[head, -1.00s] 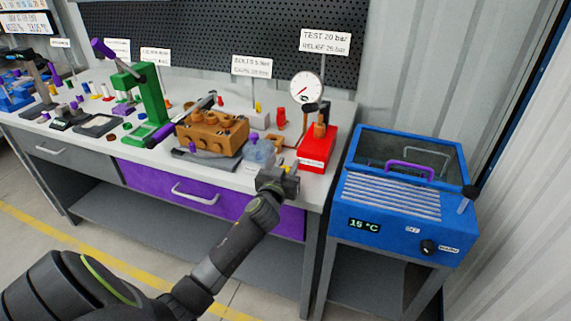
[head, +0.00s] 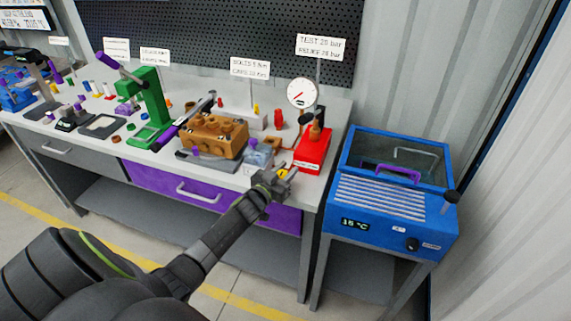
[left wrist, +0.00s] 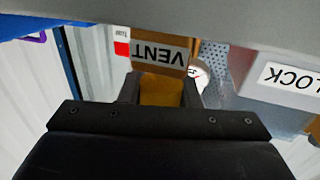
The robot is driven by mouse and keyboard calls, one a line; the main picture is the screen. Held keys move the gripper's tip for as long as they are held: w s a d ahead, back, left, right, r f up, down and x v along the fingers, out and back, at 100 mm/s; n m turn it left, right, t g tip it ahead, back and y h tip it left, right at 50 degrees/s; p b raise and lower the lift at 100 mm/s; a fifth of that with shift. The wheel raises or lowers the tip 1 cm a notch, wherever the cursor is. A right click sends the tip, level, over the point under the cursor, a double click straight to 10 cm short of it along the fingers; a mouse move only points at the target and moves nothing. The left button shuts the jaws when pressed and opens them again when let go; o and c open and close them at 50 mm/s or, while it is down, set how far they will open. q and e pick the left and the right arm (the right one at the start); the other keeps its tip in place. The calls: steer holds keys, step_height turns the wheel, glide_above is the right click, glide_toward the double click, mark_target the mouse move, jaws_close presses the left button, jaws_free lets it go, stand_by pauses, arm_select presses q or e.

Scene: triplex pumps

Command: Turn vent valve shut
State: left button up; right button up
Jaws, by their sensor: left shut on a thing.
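The vent valve shows as a yellow handle (head: 284,173) at the front of the bench, left of the red pump unit (head: 312,150). My left gripper (head: 284,177) is shut on this yellow handle. In the left wrist view the yellow handle (left wrist: 160,93) sits between my dark fingers, just below an upside-down VENT label (left wrist: 160,52). The rest of the valve body is hidden by the fingers and the label plate. My right gripper is not in view.
A brown pump block (head: 213,137) and a clear container (head: 258,155) stand left of the valve. A pressure gauge (head: 301,93) rises behind the red unit. A blue bath (head: 385,215) stands to the right. A LOCK label (left wrist: 290,77) shows near my left gripper.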

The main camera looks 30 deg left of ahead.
arm_select(q)
steer(key=shift+f, duration=0.1)
stand_by(0.4)
steer(key=o, duration=1)
steer(key=shift+s, duration=0.1)
steer(key=s, duration=0.5)
steer(key=s+b, duration=0.1)
steer(key=s, duration=1.1)
steer(key=shift+s+a+b, duration=0.1)
steer(key=shift+a+b, duration=0.2)
steer(key=shift+b, duration=0.05)
